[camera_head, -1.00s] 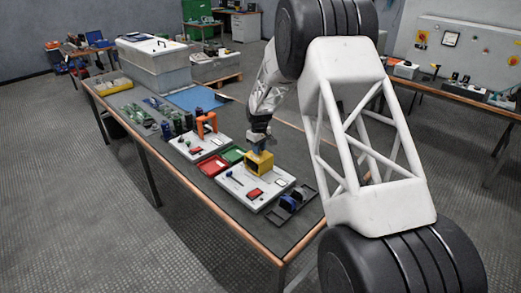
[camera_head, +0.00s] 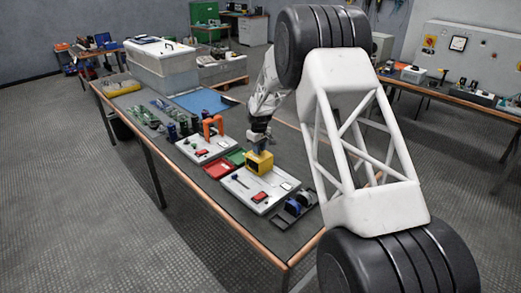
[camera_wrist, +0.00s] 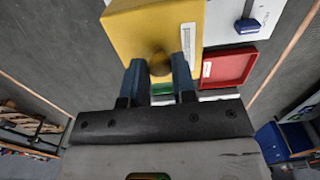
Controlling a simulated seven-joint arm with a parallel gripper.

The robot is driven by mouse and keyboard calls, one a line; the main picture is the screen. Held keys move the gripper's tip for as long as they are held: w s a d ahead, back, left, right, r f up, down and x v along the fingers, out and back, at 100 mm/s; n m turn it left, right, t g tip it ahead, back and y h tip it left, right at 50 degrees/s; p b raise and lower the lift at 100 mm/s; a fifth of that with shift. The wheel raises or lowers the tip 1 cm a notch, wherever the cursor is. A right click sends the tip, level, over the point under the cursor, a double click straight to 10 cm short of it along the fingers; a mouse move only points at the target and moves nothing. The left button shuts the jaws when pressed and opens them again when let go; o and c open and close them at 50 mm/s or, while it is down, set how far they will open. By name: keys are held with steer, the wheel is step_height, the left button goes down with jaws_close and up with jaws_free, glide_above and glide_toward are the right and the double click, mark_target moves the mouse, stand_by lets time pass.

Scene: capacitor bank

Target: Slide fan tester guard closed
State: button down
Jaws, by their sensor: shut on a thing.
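The yellow guard (camera_head: 259,164) of the fan tester is a box-shaped cover standing on a pale grey base board (camera_head: 238,184) near the front of the workbench. My gripper (camera_head: 259,148) is at the guard's upper back side. In the wrist view my gripper (camera_wrist: 159,72) has its two dark fingers on either side of a round yellow knob on the guard (camera_wrist: 140,25), and is shut on that knob. What is under the guard is hidden.
Red (camera_head: 217,167) and green trays lie behind the base board. A second board with an orange arch (camera_head: 213,126) stands further back. A dark tray (camera_head: 293,208) with blue parts sits to the right. The bench's front strip is clear.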

steer(key=shift+w+a, duration=0.25)
steer(key=c, duration=1.1)
jaws_free()
steer(key=shift+a, duration=0.1)
steer(key=shift+r, duration=0.15)
steer(key=shift+r, duration=3.35)
